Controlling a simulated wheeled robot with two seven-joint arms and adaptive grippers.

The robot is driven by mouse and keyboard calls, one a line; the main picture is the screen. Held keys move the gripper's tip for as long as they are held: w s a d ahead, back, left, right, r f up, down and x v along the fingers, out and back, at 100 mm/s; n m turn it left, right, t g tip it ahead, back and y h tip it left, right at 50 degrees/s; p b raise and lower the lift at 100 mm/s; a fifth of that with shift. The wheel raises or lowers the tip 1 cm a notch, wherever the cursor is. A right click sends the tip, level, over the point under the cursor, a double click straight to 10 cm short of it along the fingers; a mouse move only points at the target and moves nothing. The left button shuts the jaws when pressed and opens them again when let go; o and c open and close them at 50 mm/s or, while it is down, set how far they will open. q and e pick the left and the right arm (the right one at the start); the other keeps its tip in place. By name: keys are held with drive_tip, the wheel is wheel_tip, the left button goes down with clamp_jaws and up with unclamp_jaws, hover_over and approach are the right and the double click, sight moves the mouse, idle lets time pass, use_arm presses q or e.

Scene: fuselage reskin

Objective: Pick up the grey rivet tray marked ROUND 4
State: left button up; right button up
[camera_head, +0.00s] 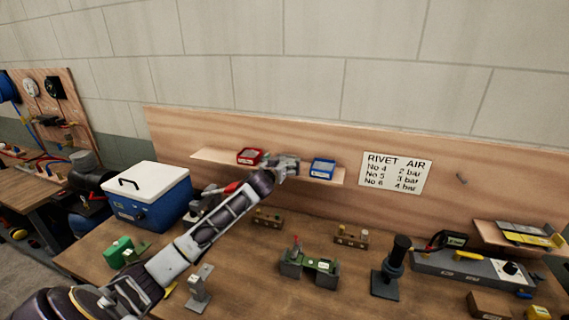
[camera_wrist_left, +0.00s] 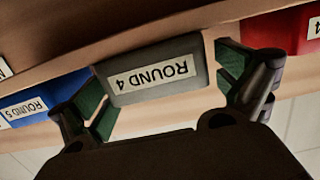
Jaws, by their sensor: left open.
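The grey rivet tray (camera_wrist_left: 155,72) shows upside down in the left wrist view, with its ROUND 4 label facing the camera. It sits on the wooden shelf (camera_head: 215,157) between a red tray (camera_head: 250,156) and a blue tray (camera_head: 322,168). My left gripper (camera_head: 286,163) is at the shelf in the head view and largely hides the grey tray there. In the left wrist view my left gripper (camera_wrist_left: 162,88) is open, with one green-padded finger on each side of the tray. Whether the pads touch it I cannot tell. My right gripper is not in view.
The blue tray (camera_wrist_left: 40,100) and the red tray (camera_wrist_left: 275,35) stand close outside the fingers. A blue cooler (camera_head: 150,195) with a white lid stands on the bench at left. Bench tools, including a black stand (camera_head: 390,270), are below and to the right.

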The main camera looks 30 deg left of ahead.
use_arm(q)
drive_tip(key=shift+x, duration=1.05)
drive_tip(key=c, duration=1.2)
